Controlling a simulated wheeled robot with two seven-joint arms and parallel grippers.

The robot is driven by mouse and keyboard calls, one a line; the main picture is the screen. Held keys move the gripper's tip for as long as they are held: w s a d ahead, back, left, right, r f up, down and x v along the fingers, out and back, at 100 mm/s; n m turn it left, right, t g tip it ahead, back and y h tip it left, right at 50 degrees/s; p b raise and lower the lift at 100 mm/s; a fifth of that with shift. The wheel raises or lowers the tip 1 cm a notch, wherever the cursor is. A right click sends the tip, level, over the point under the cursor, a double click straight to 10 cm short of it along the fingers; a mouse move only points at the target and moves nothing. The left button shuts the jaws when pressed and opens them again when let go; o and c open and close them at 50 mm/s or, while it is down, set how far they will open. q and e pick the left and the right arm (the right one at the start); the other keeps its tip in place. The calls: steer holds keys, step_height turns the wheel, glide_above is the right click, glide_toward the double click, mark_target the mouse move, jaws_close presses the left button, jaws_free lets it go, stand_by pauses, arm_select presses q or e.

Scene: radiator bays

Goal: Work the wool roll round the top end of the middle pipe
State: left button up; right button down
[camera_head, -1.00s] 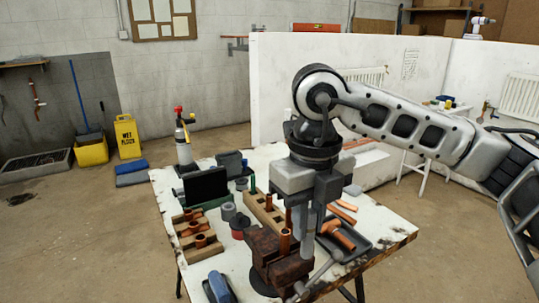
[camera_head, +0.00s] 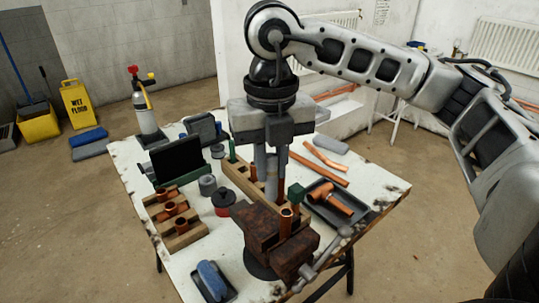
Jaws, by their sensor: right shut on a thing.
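My right gripper (camera_head: 271,188) comes in from the right and points straight down over the wooden pipe rack (camera_head: 236,176). Its fingers are shut on a small grey thing, likely the wool roll, which hardly shows between them. The fingers hide part of the rack, and I cannot tell whether the roll touches the middle pipe. My left gripper is not in view.
A rusty vise (camera_head: 291,256) with an upright copper pipe (camera_head: 286,222) stands in front of the gripper. A dark tray (camera_head: 335,211) with copper fittings is to the right. A wooden block (camera_head: 176,236) with fittings and a grey roll (camera_head: 207,185) are to the left.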

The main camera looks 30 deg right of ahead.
mark_target(270, 178)
steer(key=shift+f, duration=0.7)
steer(key=shift+r, duration=0.15)
steer(key=shift+w+f+b, duration=0.15)
steer(key=shift+f+b, duration=0.2)
steer(key=shift+b, duration=0.2)
steer(key=shift+f, duration=0.1)
steer(key=shift+f+b, duration=0.55)
steer(key=shift+b, duration=0.1)
